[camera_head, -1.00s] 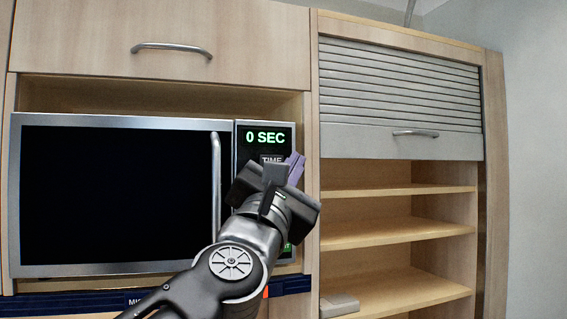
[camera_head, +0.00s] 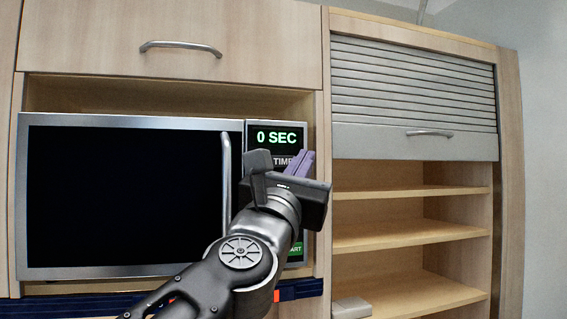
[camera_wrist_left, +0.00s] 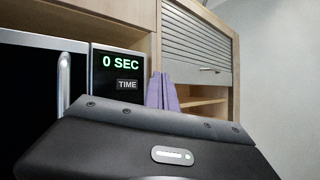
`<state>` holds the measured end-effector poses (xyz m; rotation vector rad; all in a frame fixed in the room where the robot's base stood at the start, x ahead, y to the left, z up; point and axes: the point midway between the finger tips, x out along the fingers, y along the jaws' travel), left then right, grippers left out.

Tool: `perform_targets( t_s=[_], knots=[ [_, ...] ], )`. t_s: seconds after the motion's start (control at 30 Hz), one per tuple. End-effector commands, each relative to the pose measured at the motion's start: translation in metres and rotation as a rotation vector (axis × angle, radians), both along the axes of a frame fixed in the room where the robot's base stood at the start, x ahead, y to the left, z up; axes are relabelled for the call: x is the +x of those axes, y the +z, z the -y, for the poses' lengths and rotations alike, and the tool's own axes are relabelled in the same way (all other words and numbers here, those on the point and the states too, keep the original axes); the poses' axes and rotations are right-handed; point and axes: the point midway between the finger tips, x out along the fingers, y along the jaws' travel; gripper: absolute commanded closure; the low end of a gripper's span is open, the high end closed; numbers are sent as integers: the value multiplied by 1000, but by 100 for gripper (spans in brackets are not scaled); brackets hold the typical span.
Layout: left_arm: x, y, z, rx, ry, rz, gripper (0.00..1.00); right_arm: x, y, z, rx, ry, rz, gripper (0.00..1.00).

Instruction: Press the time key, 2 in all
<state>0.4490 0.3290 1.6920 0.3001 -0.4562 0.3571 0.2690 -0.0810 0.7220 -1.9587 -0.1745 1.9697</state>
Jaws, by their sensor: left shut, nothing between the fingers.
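The time key (camera_head: 283,160) is a small grey label marked TIME under the display on the microwave's control panel. The display (camera_head: 276,137) reads 0 SEC. My left gripper (camera_head: 301,160) is shut and empty, its purple fingers together in front of the panel, just right of the key. In the left wrist view its fingers (camera_wrist_left: 161,91) stand right of the key. I cannot tell how far they are from the panel. My right gripper is not in view.
The microwave (camera_head: 130,195) has a dark door with a vertical handle (camera_head: 226,185) left of the panel. A green START key (camera_head: 296,249) is low on the panel. Open shelves (camera_head: 405,235) and a roller shutter (camera_head: 415,100) are at the right.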

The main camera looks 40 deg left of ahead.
Motion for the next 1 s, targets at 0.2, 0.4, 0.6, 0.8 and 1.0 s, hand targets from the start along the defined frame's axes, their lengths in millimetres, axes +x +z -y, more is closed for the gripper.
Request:
perform_targets(
  t_s=[0.2,0.4,0.6,0.8,1.0],
  knots=[
    [11,-2,-16,-1,1,-1,100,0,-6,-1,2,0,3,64],
    [27,-2,-38,0,2,-1,100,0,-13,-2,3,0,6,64],
    [40,-2,-58,0,0,-1,100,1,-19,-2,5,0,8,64],
    [47,-1,-67,1,0,0,100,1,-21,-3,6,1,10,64],
    [48,0,-69,2,1,-1,100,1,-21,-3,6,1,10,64]
  ],
)
